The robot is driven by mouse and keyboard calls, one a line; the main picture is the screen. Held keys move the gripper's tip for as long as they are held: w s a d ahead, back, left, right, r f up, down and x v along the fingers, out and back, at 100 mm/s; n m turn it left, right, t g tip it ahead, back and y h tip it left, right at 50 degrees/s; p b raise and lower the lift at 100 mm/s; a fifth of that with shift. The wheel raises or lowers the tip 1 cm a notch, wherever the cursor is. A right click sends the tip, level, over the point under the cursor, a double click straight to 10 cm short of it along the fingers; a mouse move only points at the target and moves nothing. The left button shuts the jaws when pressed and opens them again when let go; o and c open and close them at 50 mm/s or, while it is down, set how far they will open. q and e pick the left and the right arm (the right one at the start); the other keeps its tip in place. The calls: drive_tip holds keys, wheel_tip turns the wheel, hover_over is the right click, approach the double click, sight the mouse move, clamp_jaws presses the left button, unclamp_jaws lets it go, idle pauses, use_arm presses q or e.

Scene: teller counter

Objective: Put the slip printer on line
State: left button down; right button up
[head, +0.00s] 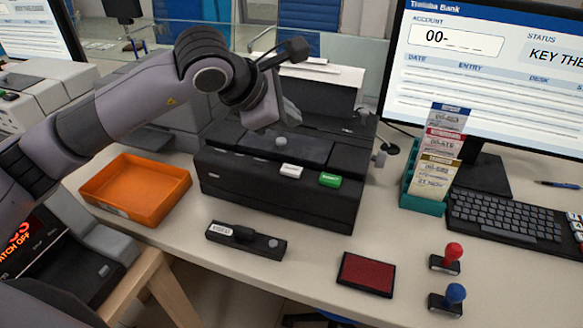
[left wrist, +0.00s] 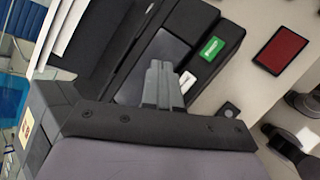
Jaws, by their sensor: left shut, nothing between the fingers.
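The slip printer (head: 275,200) is a black machine in the middle of the counter, with paper standing at its back. On its front right are a white button (head: 291,171) and a green button (head: 330,180). They also show in the left wrist view as a green button (left wrist: 212,48) and a white button (left wrist: 187,82). My left gripper (head: 272,122) is above the printer's top, left of the buttons. In the left wrist view its fingers (left wrist: 160,72) are together and empty, near the white button in the picture. Contact cannot be told. My right gripper is not in view.
An orange tray (head: 138,188) lies left of the printer. A black switch-like bar (head: 246,241) and a red ink pad (head: 366,274) lie in front. Red (head: 448,256) and blue (head: 449,298) stamps, a slip rack (head: 426,192), a keyboard (head: 507,218) and a monitor (head: 490,75) are right.

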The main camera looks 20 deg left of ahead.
use_arm(q)
drive_tip(key=b, duration=0.4)
hover_over(289, 171)
wheel_tip(289, 171, down, 8)
drive_tip(key=shift+s+r, duration=0.1)
drive_tip(key=shift+r, duration=0.15)
drive_tip(key=shift+f+b, duration=0.45)
idle(0.4)
idle(0.9)
drive_tip(key=shift+f+b, duration=0.45)
drive_tip(key=shift+b, duration=0.3)
